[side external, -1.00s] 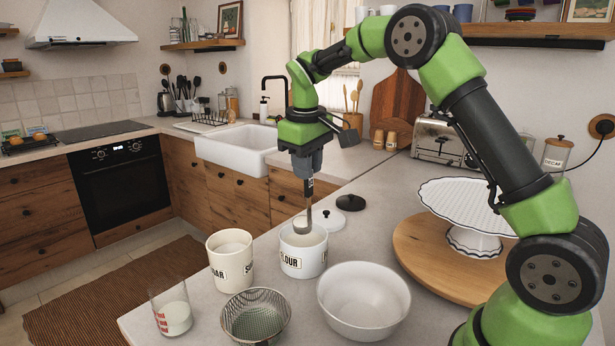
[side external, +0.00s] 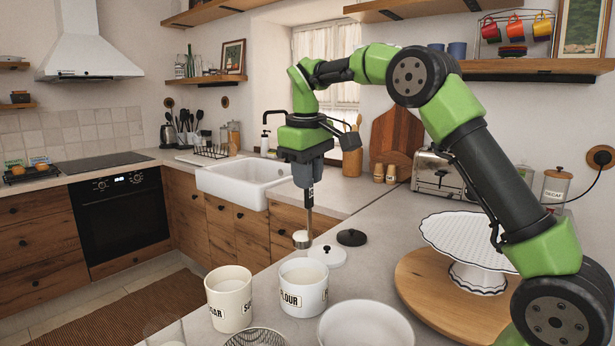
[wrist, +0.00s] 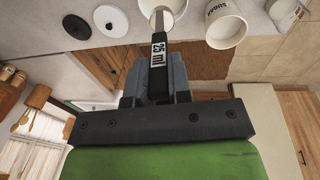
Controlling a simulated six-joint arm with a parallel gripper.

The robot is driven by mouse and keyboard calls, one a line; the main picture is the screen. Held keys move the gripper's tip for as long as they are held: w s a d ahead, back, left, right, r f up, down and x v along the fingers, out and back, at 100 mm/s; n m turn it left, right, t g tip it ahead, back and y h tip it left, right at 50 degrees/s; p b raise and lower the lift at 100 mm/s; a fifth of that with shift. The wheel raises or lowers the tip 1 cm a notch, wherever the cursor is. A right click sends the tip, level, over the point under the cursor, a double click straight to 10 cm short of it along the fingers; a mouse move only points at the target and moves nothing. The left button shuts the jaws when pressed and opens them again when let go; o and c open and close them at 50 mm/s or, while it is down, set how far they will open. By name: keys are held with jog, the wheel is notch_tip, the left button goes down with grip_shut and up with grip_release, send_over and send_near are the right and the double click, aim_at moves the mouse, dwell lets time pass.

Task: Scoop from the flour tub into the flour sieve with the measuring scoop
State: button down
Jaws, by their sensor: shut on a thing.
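My gripper (side external: 307,184) points down, shut on the handle of the measuring scoop (side external: 302,240). In the wrist view the dark handle (wrist: 159,55), marked 25 ml, lies between my fingers. The scoop's cup hangs just above and behind the rim of the flour tub, with white flour showing in it. The white flour tub (side external: 303,297) stands open on the counter, with white flour inside. The wire flour sieve (side external: 256,338) is at the bottom edge of the side view, mostly cut off. It is in front of the tub, apart from the scoop.
The sugar tub (side external: 229,304) stands open left of the flour tub. A white bowl (side external: 365,326) is at the front right. A white lid (side external: 327,255) and a black lid (side external: 351,237) lie behind. A cake stand (side external: 470,240) on a round board is at right.

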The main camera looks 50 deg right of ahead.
jog(key=s+a+f+m+g+y, duration=0.1)
jog(key=s+a+f+m+y, duration=0.15)
jog(key=a+m, duration=1.6)
jog(key=d+f+y, duration=1.2)
jog(key=d+y, duration=0.3)
jog(key=d, duration=0.1)
jog(key=shift+d, duration=0.2)
dwell(0.4)
